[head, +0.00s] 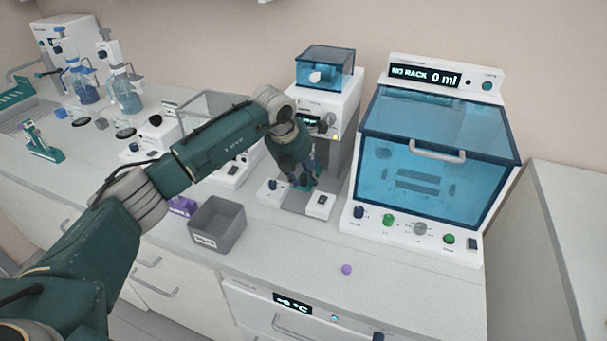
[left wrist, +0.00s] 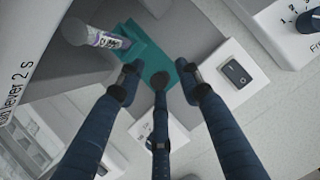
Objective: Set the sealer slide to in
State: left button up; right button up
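The sealer (head: 340,110) is a white machine with a blue see-through hopper on top, standing at the back middle of the counter. Its teal slide (left wrist: 152,50) shows in the left wrist view, with a clear, labelled tube (left wrist: 95,36) beside its upright part. My left gripper (head: 304,177) is low in front of the sealer. In the left wrist view my left gripper's dark fingers (left wrist: 159,76) are spread apart around the near end of the slide; I cannot tell whether they touch it. The arm partly hides the slide in the head view. My right gripper is out of view.
A rocker switch (left wrist: 235,73) is just right of the fingers. A blue-lidded machine (head: 435,150) reading "NO RACK 0 ml" stands close on the right. The front counter is otherwise mostly clear.

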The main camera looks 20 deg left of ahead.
pick_arm(q)
jog(key=shift+s+a+r, duration=0.1)
jog(key=shift+r, duration=0.1)
jog(key=shift+s+a+r, duration=0.1)
jog(key=shift+r, duration=0.25)
jog(key=d+v, duration=0.1)
jog(key=v, duration=0.9)
jog(key=shift+s+a+r, duration=0.25)
jog(key=shift+a+r, duration=0.1)
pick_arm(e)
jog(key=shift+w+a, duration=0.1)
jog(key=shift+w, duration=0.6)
